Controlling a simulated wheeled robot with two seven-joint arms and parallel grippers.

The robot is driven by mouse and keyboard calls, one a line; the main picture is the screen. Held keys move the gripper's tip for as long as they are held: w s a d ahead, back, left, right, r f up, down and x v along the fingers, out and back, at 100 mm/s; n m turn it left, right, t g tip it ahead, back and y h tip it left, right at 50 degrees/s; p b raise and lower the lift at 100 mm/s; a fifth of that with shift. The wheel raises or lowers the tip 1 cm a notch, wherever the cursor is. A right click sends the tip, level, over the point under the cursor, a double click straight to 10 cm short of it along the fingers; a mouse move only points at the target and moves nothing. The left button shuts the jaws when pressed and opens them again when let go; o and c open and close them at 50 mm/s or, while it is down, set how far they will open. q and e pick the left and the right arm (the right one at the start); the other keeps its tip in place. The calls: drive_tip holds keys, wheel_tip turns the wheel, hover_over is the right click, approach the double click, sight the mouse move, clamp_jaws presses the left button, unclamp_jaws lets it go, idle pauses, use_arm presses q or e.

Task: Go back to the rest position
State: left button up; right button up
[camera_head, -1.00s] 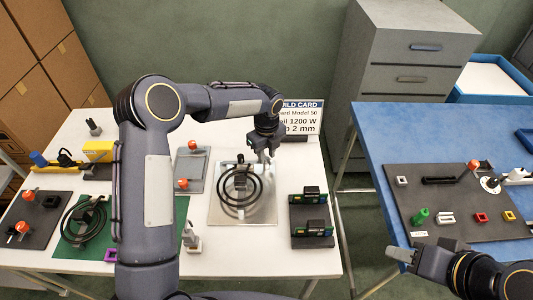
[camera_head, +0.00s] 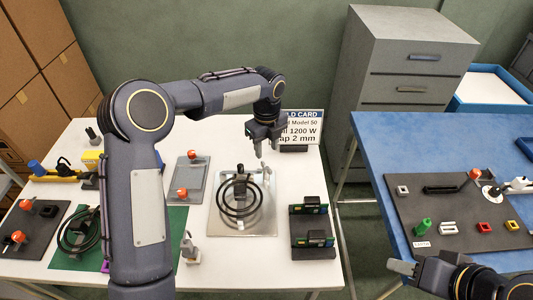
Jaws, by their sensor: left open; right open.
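My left gripper (camera_head: 266,150) is open and empty. It hangs above the back of the white table, just behind the silver plate (camera_head: 262,229) that carries a black coil (camera_head: 240,196). My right gripper (camera_head: 402,268) is low at the right, in front of the blue table's near edge, with nothing seen in it. My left arm crosses the white table and hides part of its left side.
The white table (camera_head: 232,279) also holds a grey plate (camera_head: 186,179), a dark tray with black blocks (camera_head: 313,253) and a green mat (camera_head: 178,219). A build card (camera_head: 302,128) stands behind. A dark board (camera_head: 408,208) lies on the blue table (camera_head: 385,130). Grey drawers (camera_head: 410,75) stand behind.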

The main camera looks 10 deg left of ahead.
use_arm(q)
drive_tip(key=shift+r, duration=0.15)
idle(0.3)
drive_tip(key=s+a+r+n+t+h, duration=0.1)
drive_tip(key=s+a+r+n, duration=0.45)
drive_tip(key=s+n, duration=0.2)
drive_tip(key=s+a+r+n+t+h, duration=0.1)
drive_tip(key=s+a+r+n, duration=0.4)
drive_tip(key=s, duration=0.4)
drive_tip(key=s+d+f+n+t+h, duration=0.1)
drive_tip(key=s+f+n+t, duration=0.1)
drive_tip(key=s+n, duration=1.3)
drive_tip(key=shift+s+d+f+n+t+h, duration=0.15)
drive_tip(key=shift+s+f+n+t+h, duration=0.2)
drive_tip(key=shift+s+t, duration=0.5)
drive_tip(key=shift+r, duration=0.1)
